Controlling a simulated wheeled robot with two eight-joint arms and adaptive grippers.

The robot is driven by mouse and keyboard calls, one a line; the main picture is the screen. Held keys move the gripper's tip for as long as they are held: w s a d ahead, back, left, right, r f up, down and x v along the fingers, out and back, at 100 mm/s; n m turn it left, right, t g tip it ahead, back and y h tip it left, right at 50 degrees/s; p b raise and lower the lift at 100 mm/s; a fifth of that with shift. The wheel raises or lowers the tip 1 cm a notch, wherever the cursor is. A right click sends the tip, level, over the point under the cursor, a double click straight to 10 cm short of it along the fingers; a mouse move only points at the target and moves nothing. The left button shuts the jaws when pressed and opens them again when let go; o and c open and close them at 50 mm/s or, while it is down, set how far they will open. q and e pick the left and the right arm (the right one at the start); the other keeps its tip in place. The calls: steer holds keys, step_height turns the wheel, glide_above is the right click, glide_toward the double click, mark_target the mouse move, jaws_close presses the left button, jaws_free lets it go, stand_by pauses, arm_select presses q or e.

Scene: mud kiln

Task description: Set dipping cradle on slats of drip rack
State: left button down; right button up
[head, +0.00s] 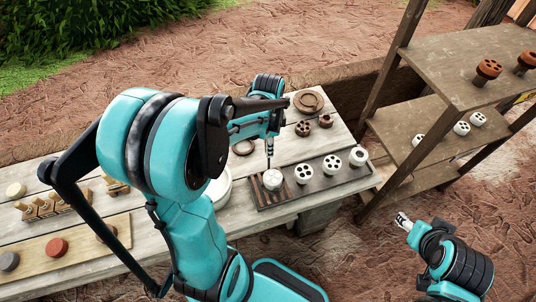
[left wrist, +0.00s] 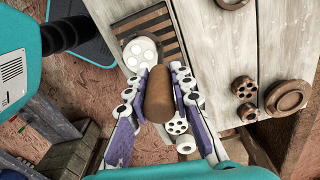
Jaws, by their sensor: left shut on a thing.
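My left gripper (head: 268,130) reaches over the drip rack (head: 322,181) and is shut on the dipping cradle. In the left wrist view, the cradle's brown handle (left wrist: 158,95) stands between the fingers. In the head view, the cradle's thin rod (head: 269,151) runs down to a white piece (head: 272,180) at the slatted left end of the rack. A holed white piece also shows near the slats in the left wrist view (left wrist: 140,52). I cannot tell whether the cradle touches the slats. My right gripper (head: 403,220) is away from the table at the lower right; its jaw state is unclear.
Several white holed pieces (head: 332,164) stand along the rack to the right of the cradle. Brown holed pieces (head: 303,128) and a round plate (head: 308,101) lie behind it. A white bowl (head: 218,187) is to the left. A wooden shelf (head: 440,125) stands at the right.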

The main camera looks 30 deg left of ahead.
arm_select(q)
steer(key=shift+a+f, duration=0.2)
steer(key=shift+a, duration=0.05)
step_height(320, 180, down, 4)
steer(key=shift+b, duration=0.55)
steer(key=c, duration=1.3)
jaws_free()
steer(key=shift+f, duration=0.15)
